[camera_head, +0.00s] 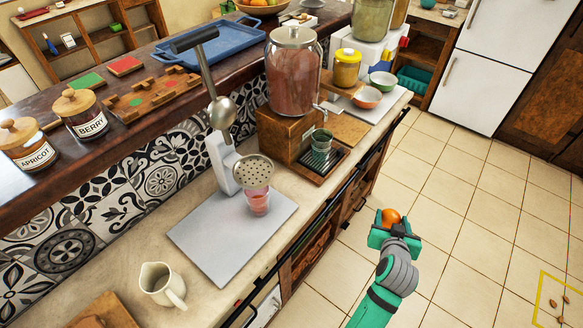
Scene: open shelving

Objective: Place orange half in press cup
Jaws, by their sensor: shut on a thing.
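My gripper (391,229) is at the right of the head view, in front of the counter and over the floor tiles. It is shut on the orange half (390,217), of which a rounded orange part shows between the jaws. The citrus press (223,163) stands on the counter to the left, with a lever arm raised and a silver dome on it. Its perforated press cup (252,170) sits above a small glass (258,203) with pinkish liquid. The gripper is well to the right of the cup and apart from it.
A grey board (215,245) lies under the press. A cream pitcher (163,284) stands in front of it. A large drink dispenser (293,75) on a wooden stand (283,137) rises behind, to the right. Bowls (367,97) are farther back.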

